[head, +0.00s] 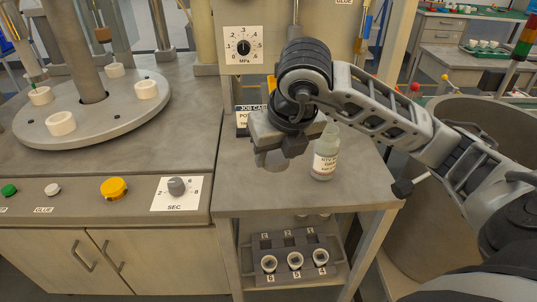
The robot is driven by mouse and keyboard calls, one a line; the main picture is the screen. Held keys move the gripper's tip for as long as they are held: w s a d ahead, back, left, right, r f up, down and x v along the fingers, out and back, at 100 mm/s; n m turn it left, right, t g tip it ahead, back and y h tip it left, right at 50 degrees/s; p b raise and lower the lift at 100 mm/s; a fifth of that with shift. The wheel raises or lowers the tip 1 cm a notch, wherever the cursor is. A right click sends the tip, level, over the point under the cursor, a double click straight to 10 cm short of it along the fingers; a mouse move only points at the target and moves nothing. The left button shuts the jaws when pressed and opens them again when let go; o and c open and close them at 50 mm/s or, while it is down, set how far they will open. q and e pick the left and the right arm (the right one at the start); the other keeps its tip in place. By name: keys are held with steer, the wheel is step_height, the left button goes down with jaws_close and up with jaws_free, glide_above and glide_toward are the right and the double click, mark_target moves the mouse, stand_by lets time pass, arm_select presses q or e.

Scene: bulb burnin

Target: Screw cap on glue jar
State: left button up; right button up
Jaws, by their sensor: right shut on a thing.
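The glue jar (324,160), a pale bottle with a white printed label, stands upright on the grey bench top beside my right gripper. My right gripper (279,152) points down over the bench, just left of the jar. It is shut on a small rounded grey thing (277,163), which looks like the cap, though the fingers hide most of it. The held thing is apart from the jar's mouth. My left gripper is not in view.
A job card (242,119) stands behind the gripper. A round turntable (100,120) with several white rings is at the left. A rack (293,258) with white cups sits below the bench top. A large drum (470,115) stands at the right. The bench front is clear.

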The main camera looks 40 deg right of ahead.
mark_target(283, 167)
steer(key=s+a+r, duration=0.1)
steer(key=s+r, duration=0.1)
steer(key=s, duration=0.3)
steer(key=shift+s+a+r, duration=0.3)
steer(key=shift+a, duration=0.1)
steer(key=n, duration=0.2)
steer(key=f+n+y, duration=0.1)
steer(key=shift+w+a, duration=0.25)
steer(key=shift+a, duration=0.15)
steer(key=w+a+f+n+g, duration=0.2)
steer(key=f+n+g, duration=0.2)
steer(key=n, duration=1.3)
steer(key=w+a+f+n+g, duration=0.2)
steer(key=a+f+n+g, duration=0.1)
steer(key=n, duration=1.5)
steer(key=shift+a+f+n+g, duration=0.25)
steer(key=shift+f+g, duration=0.2)
steer(key=shift+g, duration=0.45)
